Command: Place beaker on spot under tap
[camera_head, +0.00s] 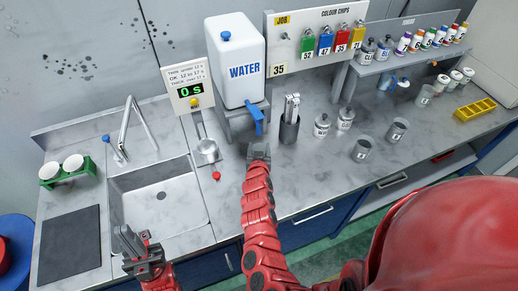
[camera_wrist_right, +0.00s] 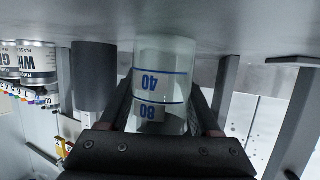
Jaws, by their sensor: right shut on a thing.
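My right gripper (camera_head: 258,150) is low over the worktop, in front of the water tank's stand. In the right wrist view its fingers (camera_wrist_right: 162,112) are shut on a clear beaker (camera_wrist_right: 165,62) with blue 40 and 80 marks. The beaker looks inverted in that view; in the head view my gripper hides it. The blue tap (camera_head: 256,120) on the white WATER tank (camera_head: 237,62) is just above and behind the right gripper. The spot under the tap is not visible. My left gripper (camera_head: 138,245) is over the sink's front edge; its finger gap is unclear.
A dark tool holder (camera_head: 289,131) stands right of the right gripper; it also shows in the wrist view (camera_wrist_right: 93,75). A balance-like metal device (camera_head: 207,148) is to the left. The stand's legs (camera_wrist_right: 226,85) are beside the beaker. Jars and grey cups stand further right.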

